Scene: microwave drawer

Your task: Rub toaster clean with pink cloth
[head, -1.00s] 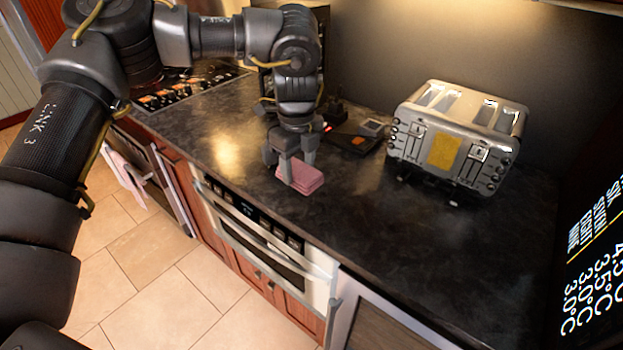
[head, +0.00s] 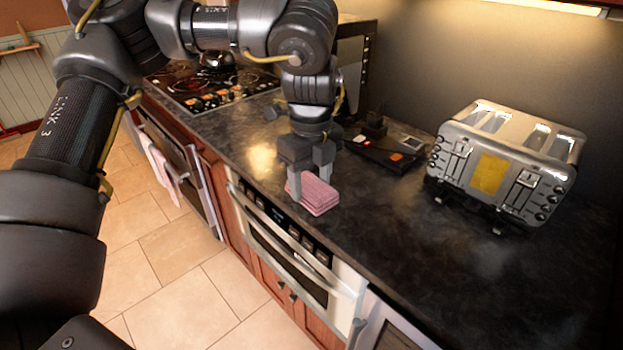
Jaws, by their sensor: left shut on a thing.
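The silver toaster (head: 512,160) stands upright on the dark counter at the right, with a yellow patch (head: 489,174) on its front face. The folded pink cloth (head: 318,196) is near the counter's front edge, left of the toaster. My left gripper (head: 309,190) points down and is shut on the pink cloth. Whether the cloth touches the counter or hangs just above it, I cannot tell. The gripper and cloth are clearly apart from the toaster. My right gripper is not in view.
A black device (head: 385,153) lies on the counter between my gripper and the toaster. A stovetop (head: 215,88) is at the back left. A drawer appliance (head: 285,245) is set below the counter edge. The counter (head: 440,255) in front of the toaster is clear.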

